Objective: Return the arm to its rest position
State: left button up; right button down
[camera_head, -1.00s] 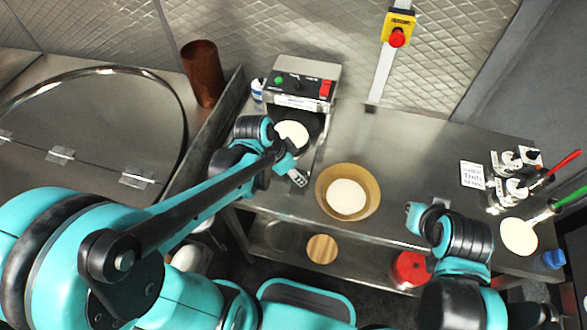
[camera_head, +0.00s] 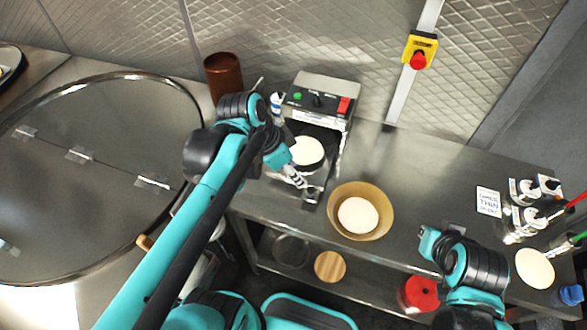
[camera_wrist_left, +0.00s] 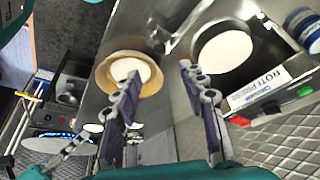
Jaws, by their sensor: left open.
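My left arm reaches in from the left in the head view. Its left gripper (camera_head: 300,183) hangs at the front left of the roti press (camera_head: 318,100), beside a white dough disc (camera_head: 307,151) on the press plate. In the left wrist view the two fingers of this gripper (camera_wrist_left: 160,78) stand apart with nothing between them.
A tan bowl (camera_head: 386,198) with white dough stands right of the press. A brown cylinder (camera_head: 223,76) stands behind the left arm. Bottles (camera_head: 527,190) and another dough disc (camera_head: 535,268) are at the far right. The counter (camera_head: 425,165) between bowl and bottles is clear.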

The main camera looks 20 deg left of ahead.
dwell(0.4)
pick_arm(q)
jog(key=s+a+f+n+t+y+b, duration=0.2)
jog(key=s+f+n+t+y+b, duration=0.1)
jog(key=n, duration=0.6)
notch_tip(320, 180, down, 2)
jog(key=shift+s+a+f+t, duration=0.15)
jog(key=shift+s+f+t, duration=0.05)
jog(key=shift+s+t, duration=0.35)
